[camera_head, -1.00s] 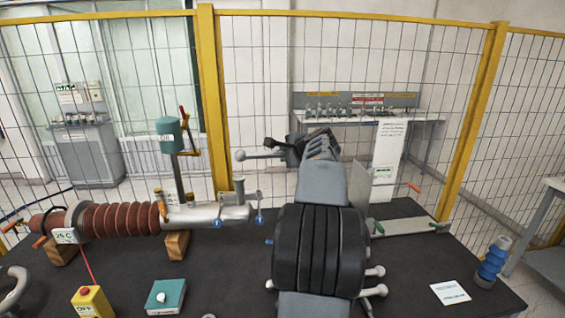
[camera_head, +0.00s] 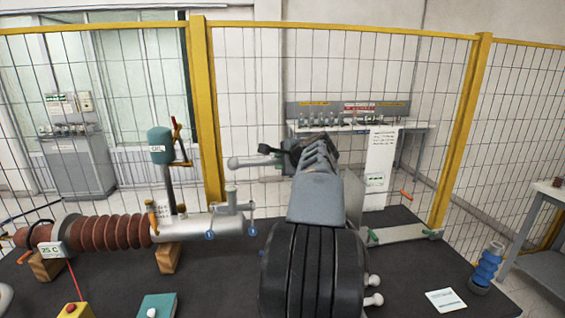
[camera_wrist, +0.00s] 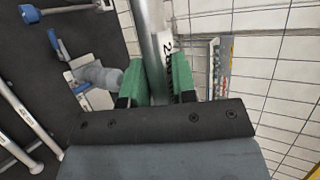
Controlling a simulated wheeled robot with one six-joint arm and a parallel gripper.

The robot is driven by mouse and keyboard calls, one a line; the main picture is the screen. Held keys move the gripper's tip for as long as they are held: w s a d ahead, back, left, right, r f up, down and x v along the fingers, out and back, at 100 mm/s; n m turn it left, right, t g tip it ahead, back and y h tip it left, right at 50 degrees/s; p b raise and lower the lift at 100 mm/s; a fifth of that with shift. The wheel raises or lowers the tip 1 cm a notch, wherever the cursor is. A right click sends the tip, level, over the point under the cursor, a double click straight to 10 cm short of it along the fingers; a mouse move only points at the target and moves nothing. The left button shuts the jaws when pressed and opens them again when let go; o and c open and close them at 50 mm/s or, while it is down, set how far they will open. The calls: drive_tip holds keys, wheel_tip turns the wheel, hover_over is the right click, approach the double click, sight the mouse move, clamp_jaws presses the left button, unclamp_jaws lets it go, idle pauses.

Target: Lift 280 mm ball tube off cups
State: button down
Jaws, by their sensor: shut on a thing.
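The grey ball tube (camera_head: 255,161) is held out to the left of my gripper in the head view, its round end in front of the fence. In the head view, my gripper (camera_head: 291,157) is dark and partly hidden by my arm. A pale plate (camera_head: 405,233) with small green pieces lies on the right of the table; I cannot tell whether these are the cups.
A brown ribbed bushing (camera_head: 110,232) with a grey metal end (camera_head: 215,225) lies on wooden blocks at left. A teal box (camera_head: 157,306) and a yellow button box (camera_head: 76,311) stand in front. A blue ribbed post (camera_head: 487,268) and a white card (camera_head: 445,300) are at right. A fence stands behind.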

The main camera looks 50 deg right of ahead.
drive_tip(key=shift+r+p, duration=1.7)
drive_tip(key=shift+r, duration=0.55)
